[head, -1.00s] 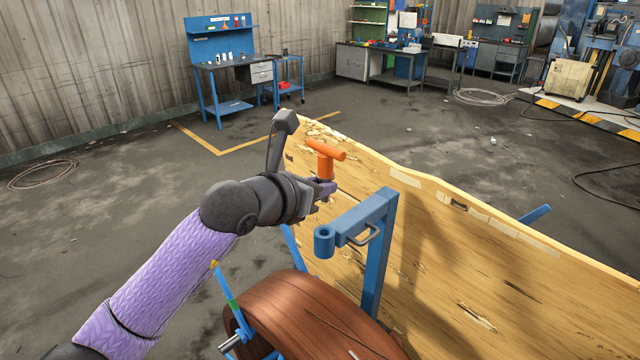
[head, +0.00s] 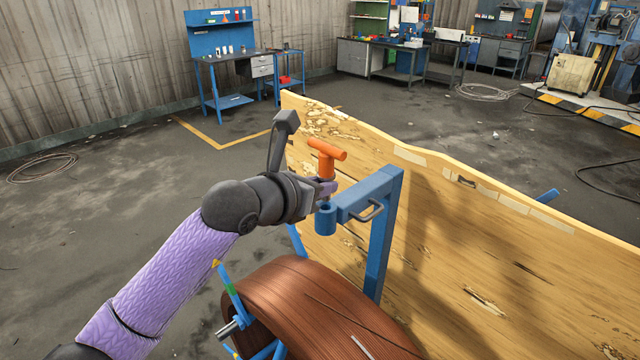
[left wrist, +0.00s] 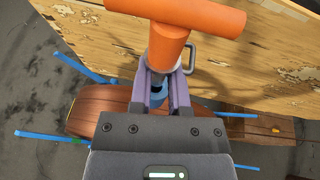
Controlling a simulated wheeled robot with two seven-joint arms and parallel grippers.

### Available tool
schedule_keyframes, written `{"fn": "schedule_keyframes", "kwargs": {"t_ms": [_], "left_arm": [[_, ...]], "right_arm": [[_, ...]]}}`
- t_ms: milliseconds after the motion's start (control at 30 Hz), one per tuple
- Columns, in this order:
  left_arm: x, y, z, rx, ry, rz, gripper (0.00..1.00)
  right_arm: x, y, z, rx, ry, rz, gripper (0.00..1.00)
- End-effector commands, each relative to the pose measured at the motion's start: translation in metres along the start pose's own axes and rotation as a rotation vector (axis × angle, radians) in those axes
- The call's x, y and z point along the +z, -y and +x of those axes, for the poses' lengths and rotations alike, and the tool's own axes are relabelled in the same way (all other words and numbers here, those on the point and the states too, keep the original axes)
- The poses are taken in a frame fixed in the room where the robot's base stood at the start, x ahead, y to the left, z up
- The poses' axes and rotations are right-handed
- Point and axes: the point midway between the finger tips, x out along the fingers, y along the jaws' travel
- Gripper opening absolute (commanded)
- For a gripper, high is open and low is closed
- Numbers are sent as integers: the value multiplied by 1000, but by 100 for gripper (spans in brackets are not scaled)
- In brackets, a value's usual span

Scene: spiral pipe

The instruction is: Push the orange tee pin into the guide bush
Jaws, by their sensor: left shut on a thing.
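The orange tee pin (head: 326,156) is upright, its crossbar on top. My left gripper (head: 328,188) is shut on its lower stem. The blue guide bush (head: 325,220) is a short upright cylinder at the end of a blue bracket arm, just below the fingertips in the head view. In the left wrist view, the pin (left wrist: 167,45) rises between the fingers (left wrist: 167,80), and part of the blue bush (left wrist: 158,92) shows below them. The fingers hide the pin's lower end, so I cannot tell whether it touches or enters the bush. My right gripper is not in view.
A brown spool (head: 310,305) sits below. Open floor (head: 110,200) lies to the left.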

Motion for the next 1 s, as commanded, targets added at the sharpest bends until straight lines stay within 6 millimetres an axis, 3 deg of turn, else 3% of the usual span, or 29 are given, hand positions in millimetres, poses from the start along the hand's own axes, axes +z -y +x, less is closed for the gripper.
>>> {"fn": "schedule_keyframes", "kwargs": {"t_ms": [1000], "left_arm": [[-24,0,8,0,1,0,0]], "right_arm": [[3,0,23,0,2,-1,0]]}}
